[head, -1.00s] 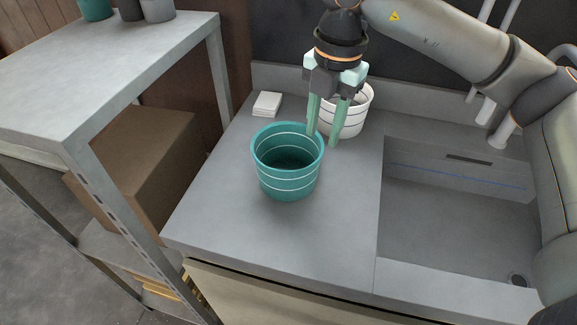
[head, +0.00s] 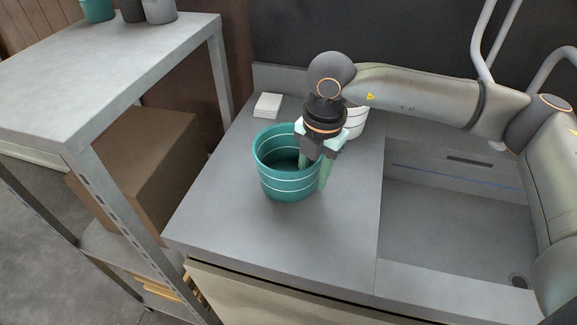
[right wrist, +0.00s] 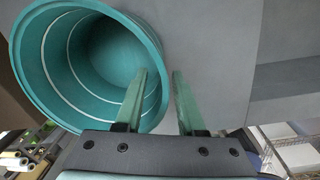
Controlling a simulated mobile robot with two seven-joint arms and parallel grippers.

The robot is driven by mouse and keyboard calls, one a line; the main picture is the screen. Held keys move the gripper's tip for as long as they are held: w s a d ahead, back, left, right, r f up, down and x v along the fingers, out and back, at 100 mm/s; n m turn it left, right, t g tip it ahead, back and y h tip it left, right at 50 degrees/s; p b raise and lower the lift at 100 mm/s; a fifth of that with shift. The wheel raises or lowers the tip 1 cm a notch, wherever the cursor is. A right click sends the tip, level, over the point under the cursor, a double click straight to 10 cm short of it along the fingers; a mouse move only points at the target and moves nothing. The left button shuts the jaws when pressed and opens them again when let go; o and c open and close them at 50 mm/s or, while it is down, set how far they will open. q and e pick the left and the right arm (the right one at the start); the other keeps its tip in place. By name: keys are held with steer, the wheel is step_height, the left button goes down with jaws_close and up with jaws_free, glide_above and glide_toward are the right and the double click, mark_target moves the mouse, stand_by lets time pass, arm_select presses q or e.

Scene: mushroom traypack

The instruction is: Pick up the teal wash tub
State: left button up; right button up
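The teal wash tub (head: 283,182) stands upright and empty on the grey counter, with pale stripes around it. My right gripper (head: 312,178) is at the tub's right side, pointing down. Its fingers are apart, one inside the tub's rim and the other outside the wall. In the right wrist view the tub (right wrist: 72,75) fills the upper left, and its rim runs between the open fingers (right wrist: 160,80). I cannot tell whether either finger touches the wall. My left gripper is not in view.
A white tub (head: 355,121) stands behind my right gripper, partly hidden. A white stack (head: 267,105) lies at the counter's back left. A sink (head: 450,215) is on the right. A metal shelf (head: 100,75) stands left. The counter's front (head: 270,250) is clear.

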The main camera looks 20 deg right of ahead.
jaws_close()
stand_by(1.4)
